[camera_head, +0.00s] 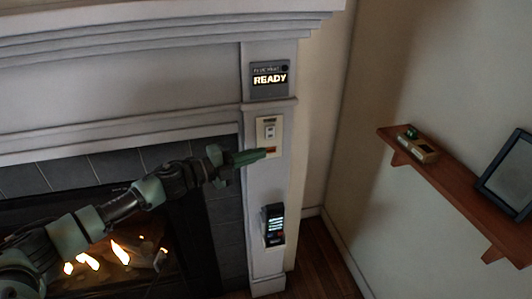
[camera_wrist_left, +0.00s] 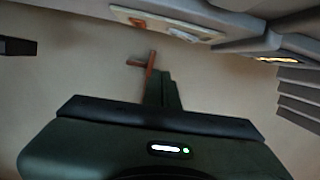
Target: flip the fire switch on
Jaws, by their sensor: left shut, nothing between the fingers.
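The fire switch (camera_head: 269,133) is a small light rocker on a cream wall plate on the white fireplace pillar, with a red strip near the plate's lower end. In the left wrist view the plate (camera_wrist_left: 130,15) shows edge-on at the top. My left gripper (camera_head: 265,154) is shut and empty, its green fingertips in front of the plate's lower part, just below the rocker. In the left wrist view the shut fingers (camera_wrist_left: 160,88) point away below the plate; I cannot tell whether they touch it. My right gripper is not in view.
A grey panel reading "READY" (camera_head: 270,80) is above the switch. A dark device with a lit screen (camera_head: 273,225) is lower on the pillar. Flames (camera_head: 120,252) show in the fireplace at left. A wooden shelf (camera_head: 450,190) with a picture frame (camera_head: 508,175) is on the right wall.

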